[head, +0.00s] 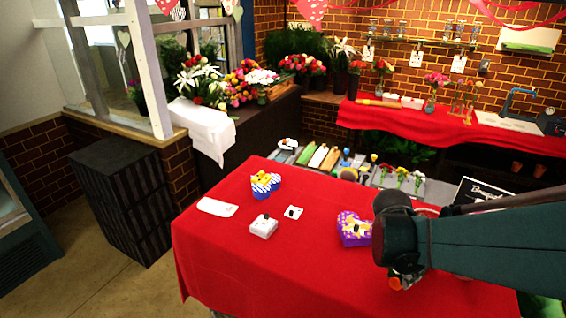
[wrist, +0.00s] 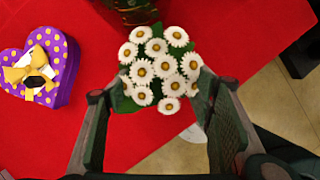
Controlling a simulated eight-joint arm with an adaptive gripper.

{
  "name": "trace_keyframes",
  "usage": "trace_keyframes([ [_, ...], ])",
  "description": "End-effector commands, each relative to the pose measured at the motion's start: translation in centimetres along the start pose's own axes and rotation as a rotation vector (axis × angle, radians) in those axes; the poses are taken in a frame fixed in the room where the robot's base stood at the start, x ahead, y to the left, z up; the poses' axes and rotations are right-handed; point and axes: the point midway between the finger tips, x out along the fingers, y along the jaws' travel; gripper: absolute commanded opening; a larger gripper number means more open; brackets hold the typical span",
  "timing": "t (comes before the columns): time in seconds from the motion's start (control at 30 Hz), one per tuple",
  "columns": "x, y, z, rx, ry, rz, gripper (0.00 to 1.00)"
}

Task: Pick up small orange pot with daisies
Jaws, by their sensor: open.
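A bunch of white daisies with yellow centres (wrist: 158,66) and green leaves shows in the wrist view, over the red cloth. The pot under them is hidden by the flowers. My gripper (wrist: 160,105) is open, with one finger on each side of the lower part of the daisies. I cannot tell whether the fingers touch the plant. In the head view my arm's end covers the spot, so the daisies and pot do not show there.
A purple heart-shaped box (head: 353,229) with a gold bow is left of my arm; it also shows in the wrist view (wrist: 40,66). A dark object (wrist: 128,8) stands behind the daisies.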

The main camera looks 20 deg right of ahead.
Motion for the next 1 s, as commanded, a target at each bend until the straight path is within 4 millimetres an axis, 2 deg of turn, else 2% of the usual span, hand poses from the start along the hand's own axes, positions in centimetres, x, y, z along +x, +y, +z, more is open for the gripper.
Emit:
trace_keyframes([
  [0.17,0.7,0.1,0.0,0.000,0.000,0.000,0.54],
  [0.6,4.3,0.2,-0.2,0.001,0.000,0.000,0.54],
  [1.0,5.2,0.1,-0.2,0.000,0.000,0.000,0.54],
])
